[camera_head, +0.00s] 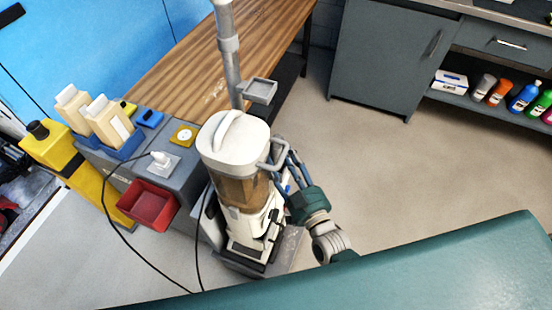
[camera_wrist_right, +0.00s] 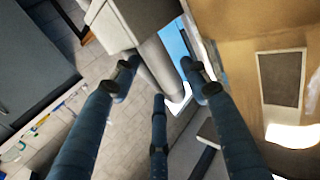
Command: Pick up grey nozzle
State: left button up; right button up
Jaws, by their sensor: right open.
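A small grey square-topped piece (camera_head: 259,89) is beside the upright grey pipe (camera_head: 232,70); it may be the grey nozzle, but I cannot tell for certain. My right gripper (camera_head: 286,170) is open at the right side of the white-lidded vacuum (camera_head: 233,145), below that grey piece. In the right wrist view its blue fingers (camera_wrist_right: 160,85) are spread, with nothing clearly held. A pale grey block (camera_wrist_right: 122,22) and a grey tube (camera_wrist_right: 160,65) lie beyond the fingertips; I cannot tell whether they touch. My left gripper is not in view.
A wooden bench (camera_head: 185,65) stands behind the vacuum. A grey cart (camera_head: 188,184) with pale bottles (camera_head: 108,122) and a red bin (camera_head: 150,202) is at left. Black cables hang in front. Floor at right is clear before grey cabinets (camera_head: 390,60).

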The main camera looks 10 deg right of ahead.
aim_at(279, 150)
jog(key=x, duration=0.3)
jog(key=shift+w, duration=0.4)
jog(key=shift+s+r, duration=0.1)
jog(key=c, duration=0.8)
jog(key=shift+c, duration=0.6)
jog(key=shift+r, duration=0.1)
